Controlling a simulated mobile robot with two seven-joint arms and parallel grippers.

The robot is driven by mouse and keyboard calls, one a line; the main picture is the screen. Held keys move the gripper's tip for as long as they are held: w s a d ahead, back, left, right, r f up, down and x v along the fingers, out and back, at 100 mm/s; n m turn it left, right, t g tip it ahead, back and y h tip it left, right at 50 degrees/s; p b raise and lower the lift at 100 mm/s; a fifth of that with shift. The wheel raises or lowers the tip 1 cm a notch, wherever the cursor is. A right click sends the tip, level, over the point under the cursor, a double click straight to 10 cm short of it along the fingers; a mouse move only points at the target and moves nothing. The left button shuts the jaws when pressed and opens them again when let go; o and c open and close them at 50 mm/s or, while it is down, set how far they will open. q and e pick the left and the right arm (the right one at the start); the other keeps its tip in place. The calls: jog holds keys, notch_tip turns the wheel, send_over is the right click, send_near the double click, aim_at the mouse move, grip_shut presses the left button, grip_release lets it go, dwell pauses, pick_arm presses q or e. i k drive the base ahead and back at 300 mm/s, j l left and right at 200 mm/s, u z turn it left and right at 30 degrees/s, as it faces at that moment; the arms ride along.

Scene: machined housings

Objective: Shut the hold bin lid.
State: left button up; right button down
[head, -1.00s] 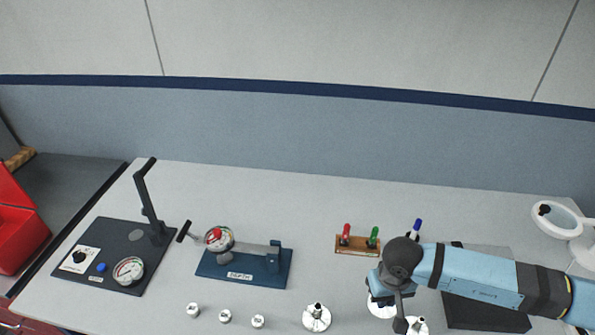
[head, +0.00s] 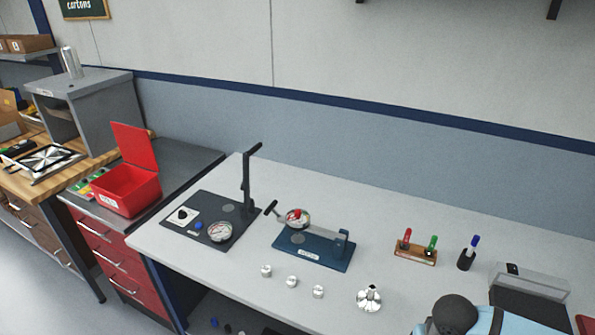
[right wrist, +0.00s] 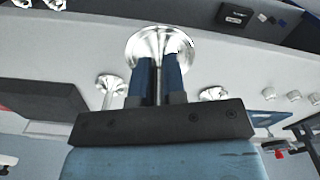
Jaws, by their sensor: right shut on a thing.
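The red bin (head: 127,192) stands at the left on the grey top of a red drawer cabinet in the head view. Its lid (head: 134,146) is open and stands up at the rear of the bin. A pale label is on its front. My right gripper (right wrist: 158,72) shows in the right wrist view, its two blue fingers shut on a shiny flanged metal housing (right wrist: 150,42). In the head view only part of my right arm shows at the bottom right, far from the bin. My left gripper is not in view.
A black gauge plate with a post (head: 247,185) and a blue depth fixture (head: 318,252) stand on the bench between my right arm and the bin. One flanged housing (head: 369,299) and small metal caps (head: 292,281) are near the front. A grey box-like stand (head: 90,100) is behind the bin.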

aim_at(134, 143)
jog(key=j+u, duration=0.2)
jog(key=u, duration=1.1)
jog(key=i+j, duration=0.7)
jog(key=i, duration=0.15)
jog(key=i+j, duration=0.7)
jog(key=i, duration=0.15)
jog(key=k+j+u, duration=0.05)
